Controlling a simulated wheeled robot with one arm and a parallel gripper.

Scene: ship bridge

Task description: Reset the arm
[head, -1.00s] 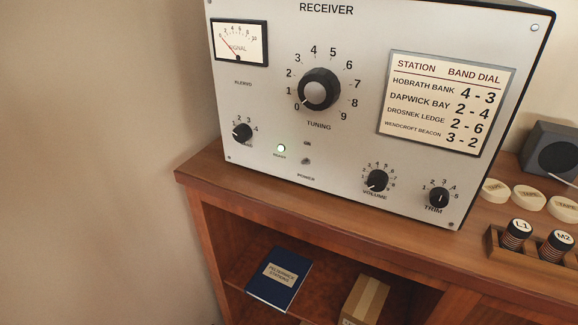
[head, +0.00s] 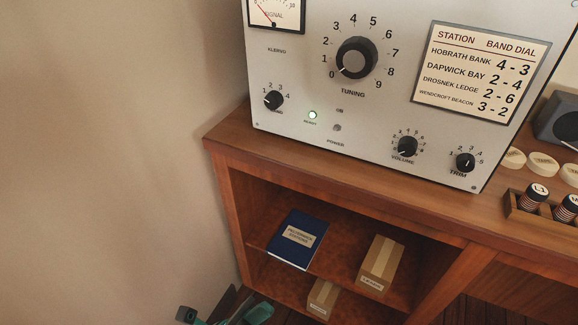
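No gripper of mine can be made out in the head view. Teal and dark grey parts (head: 258,312) show at the bottom edge, left of centre. They are cut off by the frame, and I cannot tell whether they belong to my arm.
A grey receiver (head: 300,100) with dials and a station card (head: 477,72) stands on a wooden cabinet (head: 232,150). The shelves hold a blue book (head: 297,240) and cartons (head: 381,263). Round labelled discs (head: 542,162), a rack of cylinders (head: 525,207) and a speaker (head: 562,122) are right.

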